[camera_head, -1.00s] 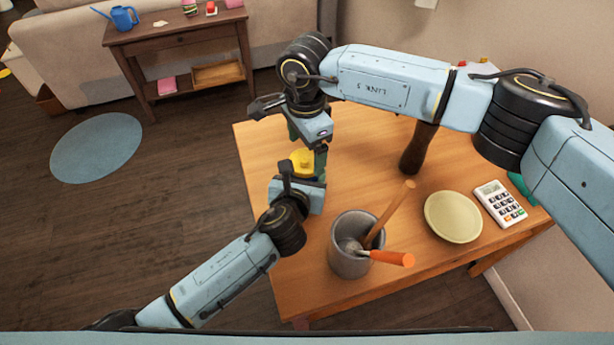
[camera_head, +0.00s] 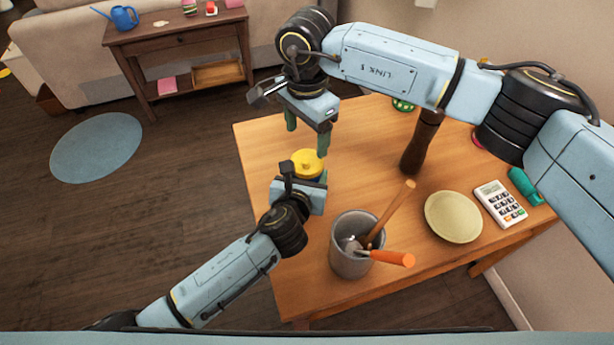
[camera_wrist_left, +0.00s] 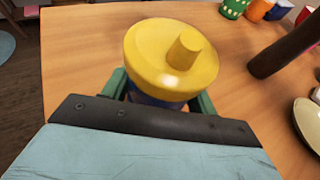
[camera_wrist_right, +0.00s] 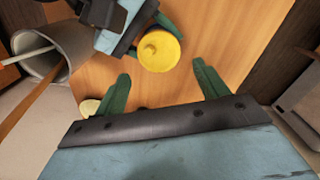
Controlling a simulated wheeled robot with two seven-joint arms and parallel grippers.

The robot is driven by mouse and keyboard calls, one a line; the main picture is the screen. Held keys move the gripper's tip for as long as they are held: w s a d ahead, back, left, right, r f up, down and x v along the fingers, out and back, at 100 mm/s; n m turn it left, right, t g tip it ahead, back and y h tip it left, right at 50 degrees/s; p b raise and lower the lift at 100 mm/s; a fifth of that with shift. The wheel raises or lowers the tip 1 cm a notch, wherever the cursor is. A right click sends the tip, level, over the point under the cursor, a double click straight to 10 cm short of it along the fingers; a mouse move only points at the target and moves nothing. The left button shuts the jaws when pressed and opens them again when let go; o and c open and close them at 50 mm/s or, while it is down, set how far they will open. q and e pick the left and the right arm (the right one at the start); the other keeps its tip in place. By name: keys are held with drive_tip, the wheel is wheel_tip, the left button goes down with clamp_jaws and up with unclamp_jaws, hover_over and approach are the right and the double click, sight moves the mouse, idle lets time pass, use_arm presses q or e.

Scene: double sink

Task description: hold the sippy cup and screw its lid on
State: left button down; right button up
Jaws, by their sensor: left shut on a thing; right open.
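The sippy cup's yellow lid (camera_head: 306,164) with its spout sits on top of the cup near the table's left edge. It also shows in the left wrist view (camera_wrist_left: 170,58) and the right wrist view (camera_wrist_right: 158,50). The blue cup body (camera_wrist_left: 150,99) is mostly hidden under the lid. My left gripper (camera_head: 306,182) is shut around the cup body, its green fingers on either side. My right gripper (camera_head: 308,142) is open and empty above the lid, fingers pointing down and apart from it. How tightly the lid sits, I cannot tell.
A grey pot (camera_head: 346,262) with an orange-handled tool and a wooden stick stands at the front. A dark brown pepper mill (camera_head: 420,145), a pale yellow plate (camera_head: 453,217) and a calculator (camera_head: 500,202) are to the right. The table between cup and mill is clear.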

sight(306, 160)
drive_tip(key=shift+f, duration=4)
drive_tip(key=c, duration=0.8)
drive_tip(key=m, duration=0.3)
drive_tip(key=shift+w, duration=0.1)
drive_tip(key=o, duration=1.1)
drive_tip(key=shift+s, duration=0.25)
